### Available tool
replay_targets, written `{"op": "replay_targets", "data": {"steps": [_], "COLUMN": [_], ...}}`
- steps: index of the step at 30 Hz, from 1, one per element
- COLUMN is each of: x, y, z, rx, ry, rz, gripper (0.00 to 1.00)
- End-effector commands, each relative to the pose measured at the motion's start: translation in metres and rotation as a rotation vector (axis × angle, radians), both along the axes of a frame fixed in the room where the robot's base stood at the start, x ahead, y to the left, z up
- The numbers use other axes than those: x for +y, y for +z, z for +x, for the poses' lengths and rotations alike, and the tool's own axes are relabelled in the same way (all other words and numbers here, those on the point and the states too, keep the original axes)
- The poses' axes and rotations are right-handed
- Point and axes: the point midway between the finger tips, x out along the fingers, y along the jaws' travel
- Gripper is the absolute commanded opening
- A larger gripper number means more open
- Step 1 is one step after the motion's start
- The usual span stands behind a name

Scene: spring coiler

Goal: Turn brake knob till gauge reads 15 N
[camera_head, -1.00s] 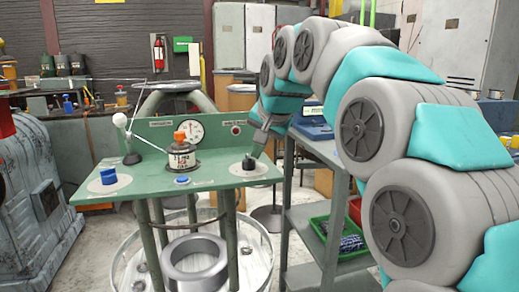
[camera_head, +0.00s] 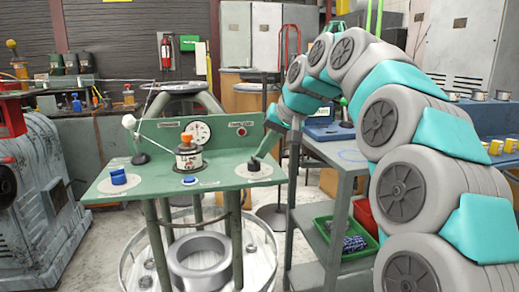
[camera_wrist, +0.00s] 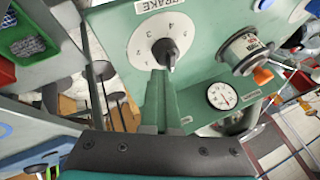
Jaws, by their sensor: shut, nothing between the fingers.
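The brake knob (camera_head: 253,165) is a black knob on a white round dial at the right of the green panel. In the wrist view the knob (camera_wrist: 167,51) sits at the centre of the numbered dial (camera_wrist: 143,44), under the BRAKE label. My gripper (camera_head: 259,156) is shut and empty, its tips at the knob's near edge. It also shows in the wrist view (camera_wrist: 163,75), where the fingers hide part of the dial; contact is unclear. The gauge (camera_head: 198,131) is a white round face on the upright panel, also in the wrist view (camera_wrist: 221,96); its reading is too small to tell.
A blue knob (camera_head: 118,176) is at the left, near a white-balled lever (camera_head: 129,121). A red button (camera_head: 241,132) is beside the gauge. A grey cart (camera_head: 338,160) stands close at the right.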

Motion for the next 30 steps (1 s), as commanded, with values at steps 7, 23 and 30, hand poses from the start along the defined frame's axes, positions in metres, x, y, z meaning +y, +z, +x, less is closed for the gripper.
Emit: {"op": "replay_targets", "data": {"steps": [7,23,30], "x": [0.002,0.005,0.011], "y": [0.002,0.003,0.002], "z": [0.002,-0.001,-0.010], "rx": [-0.006,-0.008,-0.004], "ry": [0.000,0.000,0.002], "rz": [0.007,0.008,0.006], "gripper": [0.00,0.00,0.00]}}
